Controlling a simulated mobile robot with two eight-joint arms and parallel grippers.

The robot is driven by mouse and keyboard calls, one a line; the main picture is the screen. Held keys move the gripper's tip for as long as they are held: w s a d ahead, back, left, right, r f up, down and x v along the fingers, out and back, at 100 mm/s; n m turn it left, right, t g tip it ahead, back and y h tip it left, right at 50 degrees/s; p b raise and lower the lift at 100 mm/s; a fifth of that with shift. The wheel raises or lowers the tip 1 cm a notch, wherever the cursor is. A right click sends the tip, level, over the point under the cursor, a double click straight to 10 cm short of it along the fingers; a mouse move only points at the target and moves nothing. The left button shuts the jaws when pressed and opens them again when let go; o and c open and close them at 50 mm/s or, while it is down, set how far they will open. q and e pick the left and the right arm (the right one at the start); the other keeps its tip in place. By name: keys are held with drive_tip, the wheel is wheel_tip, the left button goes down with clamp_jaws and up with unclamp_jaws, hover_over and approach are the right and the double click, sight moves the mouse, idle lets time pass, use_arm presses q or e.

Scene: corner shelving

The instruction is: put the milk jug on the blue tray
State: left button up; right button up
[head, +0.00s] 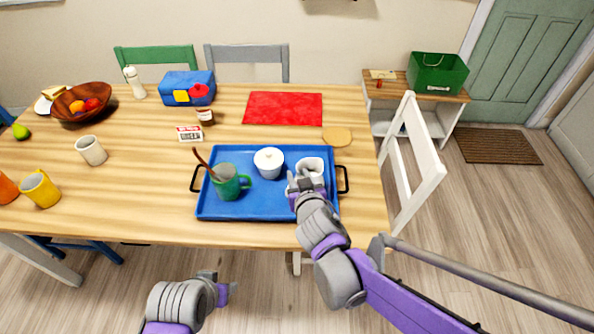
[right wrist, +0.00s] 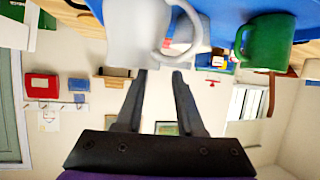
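The white milk jug (head: 311,166) is at the right side of the blue tray (head: 265,212), apparently standing on it. The right wrist view, which is upside down, shows the jug (right wrist: 135,30) large, with its handle close to the fingertips. My right gripper (head: 301,184) is at the near side of the jug and hides part of it. In the right wrist view its fingers (right wrist: 159,75) are apart with a clear gap and nothing between them. My left gripper (head: 222,286) is low in front of the table; its opening is unclear.
A red mat (head: 283,108) and a round coaster (head: 337,137) lie behind. A white chair (head: 418,160) stands at the table's right end.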

drive_tip(key=p+v, duration=0.2)
drive_tip(key=v, duration=0.7)
drive_tip(key=s+d+f+m+g+h, duration=0.1)
drive_tip(key=s+d+f+g+h, duration=0.1)
drive_tip(key=s+d, duration=0.35)
drive_tip(key=s+d+f+m+g+h, duration=0.1)
drive_tip(key=s+d+f+g+h, duration=0.1)
drive_tip(key=d, duration=0.6)
drive_tip(key=s+d+f+g, duration=0.1)
drive_tip(key=s+f+g, duration=0.1)
drive_tip(key=s, duration=0.3)
drive_tip(key=s+d+f+g+y, duration=0.1)
drive_tip(key=s+d+f+g, duration=0.1)
drive_tip(key=s, duration=0.3)
drive_tip(key=shift+s+d+m, duration=0.2)
drive_tip(key=shift+d+m, duration=0.1)
drive_tip(key=shift+m, duration=0.1)
wheel_tip(320, 180, up, 7)
drive_tip(key=w+p, duration=0.1)
drive_tip(key=p, duration=0.5)
drive_tip(key=shift+w+f, duration=0.1)
drive_tip(key=shift+w, duration=0.05)
